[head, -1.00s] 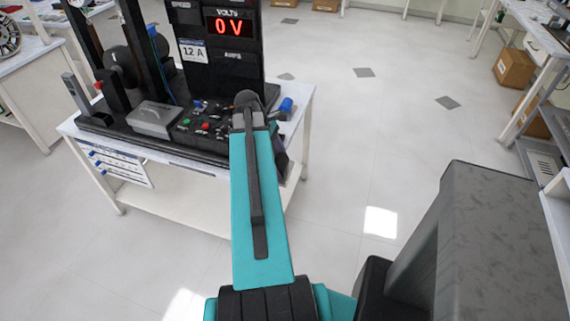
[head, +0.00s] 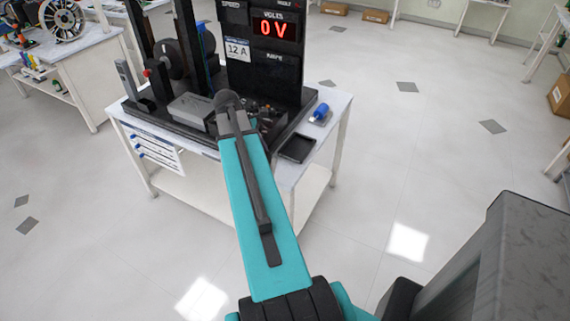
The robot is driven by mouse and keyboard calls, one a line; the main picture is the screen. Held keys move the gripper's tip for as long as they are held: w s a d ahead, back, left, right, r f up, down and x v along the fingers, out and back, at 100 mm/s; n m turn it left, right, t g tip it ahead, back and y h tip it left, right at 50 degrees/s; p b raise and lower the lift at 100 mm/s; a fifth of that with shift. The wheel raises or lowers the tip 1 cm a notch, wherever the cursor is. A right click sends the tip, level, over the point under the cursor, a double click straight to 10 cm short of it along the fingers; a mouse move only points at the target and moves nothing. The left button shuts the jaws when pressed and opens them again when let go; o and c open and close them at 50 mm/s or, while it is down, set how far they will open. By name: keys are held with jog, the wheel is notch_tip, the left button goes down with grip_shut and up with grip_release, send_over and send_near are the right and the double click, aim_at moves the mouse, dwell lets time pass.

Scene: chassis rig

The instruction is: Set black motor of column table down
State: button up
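The table with the column (head: 345,100) stands ahead, with a dark rig on its white top. I cannot make out the black motor for sure. A dark round part (head: 168,58) sits on the rig at the left, and I cannot tell whether it is a motor. My teal arm link reaches up over the table's front edge and covers part of the rig's control panel. My gripper is hidden beyond the end of this link, so its fingers and anything in them do not show.
A shallow black tray (head: 297,148) lies at the table's right front, with a blue cylinder (head: 320,112) behind it. A display panel (head: 265,45) reading 0 V rises at the back. Another workbench (head: 75,48) stands at the left. The floor to the right is mostly clear.

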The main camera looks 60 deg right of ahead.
jog(key=w+a+r+n+t+h, duration=0.1)
jog(key=w+a+r+n, duration=0.1)
jog(key=w+a, duration=0.65)
jog(key=w+a+r+n, duration=0.2)
jog(key=w+a, duration=0.6)
jog(key=w, duration=0.1)
jog(key=w+a+r, duration=0.1)
jog(key=w+a, duration=0.2)
jog(key=a, duration=0.3)
jog(key=w+a+r+n, duration=0.1)
jog(key=w+a+r, duration=0.1)
jog(key=a, duration=0.5)
jog(key=w+a+r+n+h, duration=0.1)
jog(key=w+a, duration=0.3)
jog(key=a, duration=0.3)
jog(key=shift+r+t, duration=0.3)
jog(key=shift+r, duration=0.1)
jog(key=shift+s, duration=0.25)
